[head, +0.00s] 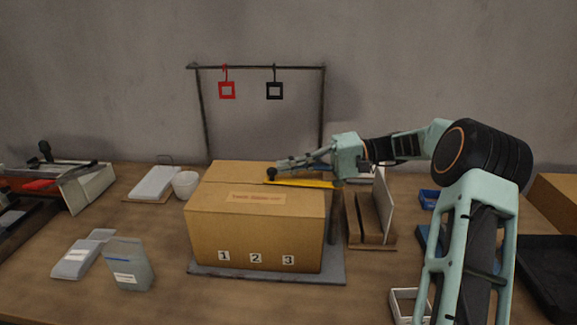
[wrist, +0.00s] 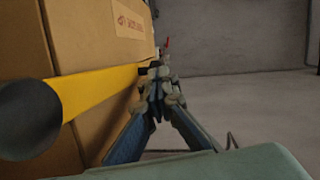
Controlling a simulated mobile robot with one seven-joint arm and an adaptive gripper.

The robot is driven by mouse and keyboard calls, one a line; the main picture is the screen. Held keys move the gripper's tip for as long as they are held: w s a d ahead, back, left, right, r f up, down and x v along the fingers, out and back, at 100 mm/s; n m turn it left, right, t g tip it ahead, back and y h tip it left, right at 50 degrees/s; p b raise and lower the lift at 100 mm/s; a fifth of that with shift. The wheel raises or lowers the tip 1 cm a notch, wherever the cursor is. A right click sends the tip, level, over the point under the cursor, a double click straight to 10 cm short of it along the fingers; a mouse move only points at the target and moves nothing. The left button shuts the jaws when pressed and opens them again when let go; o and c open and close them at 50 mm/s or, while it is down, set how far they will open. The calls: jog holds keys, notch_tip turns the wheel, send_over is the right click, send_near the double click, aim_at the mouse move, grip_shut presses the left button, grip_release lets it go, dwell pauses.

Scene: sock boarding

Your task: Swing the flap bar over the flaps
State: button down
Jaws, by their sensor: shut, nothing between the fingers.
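A cardboard box (head: 257,232) stands on a grey base plate (head: 336,270), with a label on top and the numbers 1, 2 and 3 on its front. The yellow flap bar (head: 312,184) lies across the box top from the right and ends in a black knob (head: 271,173). My gripper (head: 280,166) is shut and empty, just behind the bar near the knob.
A dark frame (head: 260,67) with a red and a black square hangs behind the box. A white cup (head: 186,184) and a white stack (head: 154,182) are left. A wooden holder with upright boards (head: 376,219) stands close at right. Bare table lies in front.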

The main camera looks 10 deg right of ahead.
jog(key=d+r, duration=0.1)
jog(key=d, duration=1.1)
jog(key=shift+r, duration=0.25)
jog(key=shift+s+a, duration=0.1)
